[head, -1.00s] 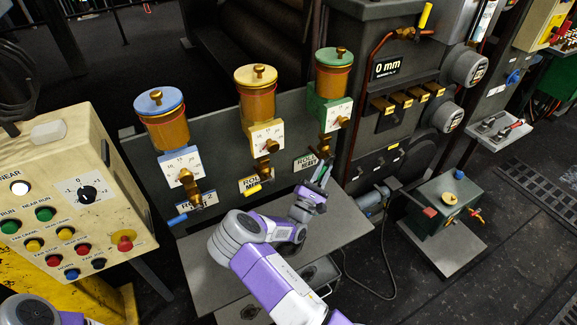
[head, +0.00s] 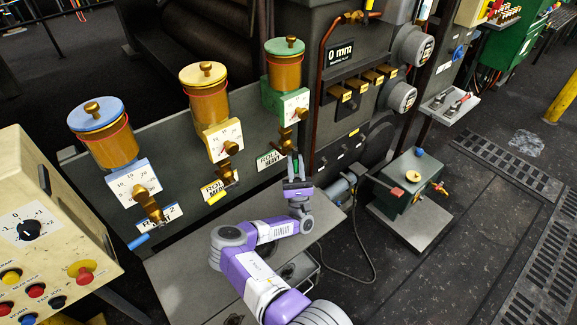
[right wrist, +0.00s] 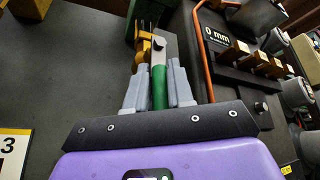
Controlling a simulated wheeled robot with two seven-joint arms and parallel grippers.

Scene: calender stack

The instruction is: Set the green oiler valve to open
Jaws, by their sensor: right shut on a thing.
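The green oiler (head: 283,72) has an amber cup with a green lid and a white dial plate, and is the rightmost of three on the grey panel. Its brass valve (head: 285,138) sits below the dial. The valve's green handle (right wrist: 159,88) hangs down from the brass and runs between my right fingers in the right wrist view. My right gripper (head: 297,172) is shut on this green handle, in front of the panel's lower right. The fingers hide part of the handle. My left gripper is not in view.
The yellow oiler (head: 205,95) and blue oiler (head: 103,135) stand to the left, with their own handles. A cream control box (head: 45,235) is at far left. A grey shelf (head: 185,275) lies under my arm. A dark green box (head: 410,185) stands right, near open floor.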

